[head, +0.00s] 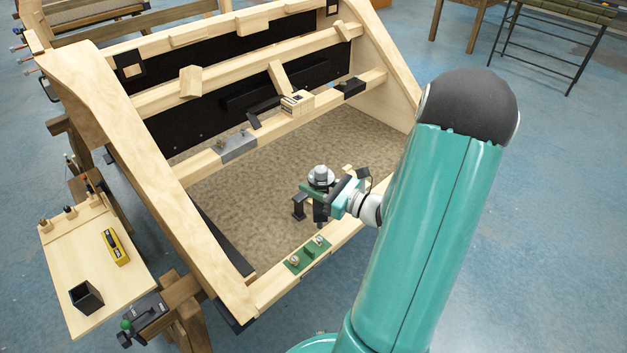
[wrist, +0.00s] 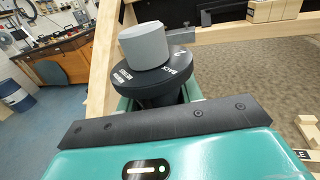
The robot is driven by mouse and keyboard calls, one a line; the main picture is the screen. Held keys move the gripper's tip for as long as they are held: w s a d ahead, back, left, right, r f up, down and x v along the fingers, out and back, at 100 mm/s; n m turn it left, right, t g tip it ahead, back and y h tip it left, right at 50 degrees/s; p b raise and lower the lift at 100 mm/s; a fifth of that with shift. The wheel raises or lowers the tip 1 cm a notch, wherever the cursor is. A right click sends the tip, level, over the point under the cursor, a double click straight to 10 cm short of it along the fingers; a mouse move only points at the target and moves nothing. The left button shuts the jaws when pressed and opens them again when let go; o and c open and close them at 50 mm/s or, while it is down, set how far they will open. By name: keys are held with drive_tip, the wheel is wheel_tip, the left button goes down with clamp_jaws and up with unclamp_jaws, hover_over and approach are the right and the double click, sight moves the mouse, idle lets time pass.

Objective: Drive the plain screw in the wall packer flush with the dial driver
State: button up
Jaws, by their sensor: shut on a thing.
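The dial driver (head: 321,176) has a grey cap on a black dial. My gripper (head: 318,192) is shut on it, above the front rail of the wooden frame. In the wrist view, the dial driver (wrist: 152,68) stands upright just beyond my teal gripper body, with white lettering on its dial; its lower end is hidden. A green plate (head: 307,256) with two small round fittings lies on the front rail, below and left of my gripper. A grey plate (head: 236,147) with small fittings sits on the middle rail. I cannot tell which part is the wall packer, or make out the plain screw.
A side board (head: 75,262) at the left carries a yellow tool (head: 115,247) and a black open box (head: 86,297). A black block (head: 350,87) and a small pale device (head: 297,103) sit on the middle rail. The frame's textured inner panel (head: 240,200) is bare.

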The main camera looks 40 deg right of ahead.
sight(315, 204)
drive_tip(key=shift+f, duration=3.8)
idle(4.2)
